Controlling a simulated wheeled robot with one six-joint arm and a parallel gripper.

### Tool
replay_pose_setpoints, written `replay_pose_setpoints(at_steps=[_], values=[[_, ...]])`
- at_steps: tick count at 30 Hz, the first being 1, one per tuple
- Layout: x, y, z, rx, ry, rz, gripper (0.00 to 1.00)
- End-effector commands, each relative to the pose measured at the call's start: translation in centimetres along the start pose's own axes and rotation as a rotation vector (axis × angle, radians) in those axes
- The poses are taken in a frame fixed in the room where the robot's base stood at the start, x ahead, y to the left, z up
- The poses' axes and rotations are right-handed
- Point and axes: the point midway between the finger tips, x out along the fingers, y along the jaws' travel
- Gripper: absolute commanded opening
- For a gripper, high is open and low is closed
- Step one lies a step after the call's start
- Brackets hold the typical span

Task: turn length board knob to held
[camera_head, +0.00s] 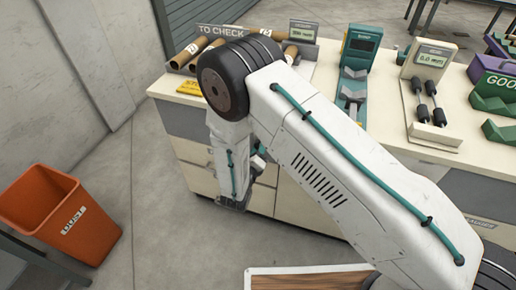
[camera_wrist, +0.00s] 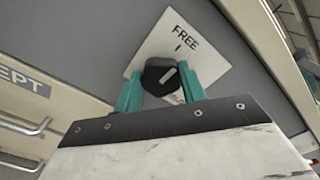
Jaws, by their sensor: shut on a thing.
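The length board knob (camera_wrist: 158,72) is black with a pale pointer line. It sits on a white plate (camera_wrist: 207,62) marked FREE, with a short tick under the word. The pointer line slants up and to the right in the wrist view, roughly toward the FREE side. My gripper (camera_wrist: 160,78) has its teal fingers on both sides of the knob, shut on it. The lower part of the plate is hidden behind my fingers and the knob, so no other label is readable. In the head view my arm covers the knob.
Drawers with bar handles (camera_wrist: 25,126) lie at left in the wrist view. In the head view, the bench (camera_head: 180,100) carries cardboard tubes (camera_head: 188,52), a teal device (camera_head: 361,45) and a cream gauge (camera_head: 429,62). An orange bin (camera_head: 60,205) stands at left; floor between is clear.

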Motion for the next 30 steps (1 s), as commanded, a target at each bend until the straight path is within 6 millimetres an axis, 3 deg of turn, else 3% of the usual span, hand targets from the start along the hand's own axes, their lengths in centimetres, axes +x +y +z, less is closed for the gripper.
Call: replay_pose_setpoints(at_steps=[30], values=[[-0.04,-0.18,-0.1,0.904,0.0,0.003,0.18]])
